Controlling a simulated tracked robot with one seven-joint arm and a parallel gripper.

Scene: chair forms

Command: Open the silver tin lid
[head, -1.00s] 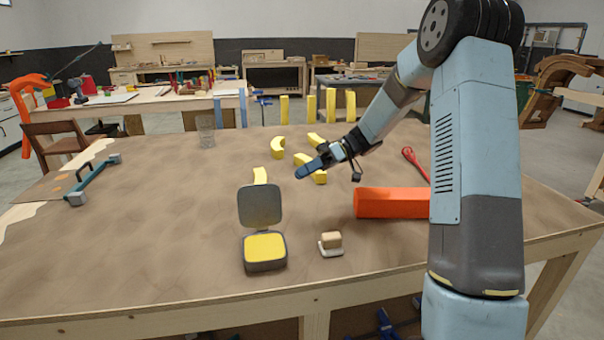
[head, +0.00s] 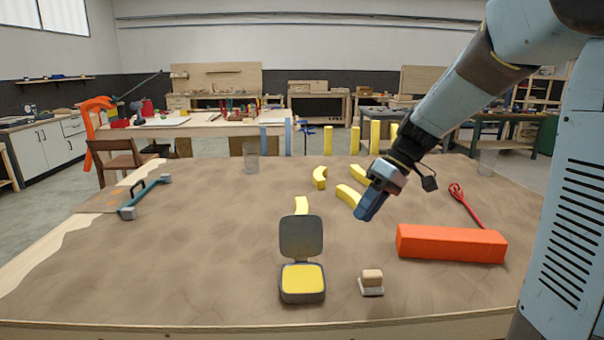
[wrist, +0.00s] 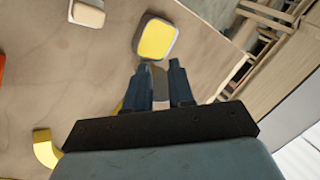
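The silver tin (head: 302,296) stands near the front edge of the table with its dark grey lid (head: 301,236) raised, close to upright, at the back. Its inside shows yellow, also in the wrist view (wrist: 157,40). My gripper (head: 368,208) is above the table, to the right of and behind the lid, apart from it and tilted downward. In the wrist view my gripper (wrist: 159,68) has its two fingers apart. A grey piece, probably the lid, shows between and beyond them; nothing is clearly held.
A small wood-topped block (head: 371,281) sits right of the tin. An orange bar (head: 451,244) lies further right, with a red utensil (head: 466,204) behind it. Yellow curved pieces (head: 320,177) lie behind the tin. A teal handle (head: 146,196) is at left; the left tabletop is mostly clear.

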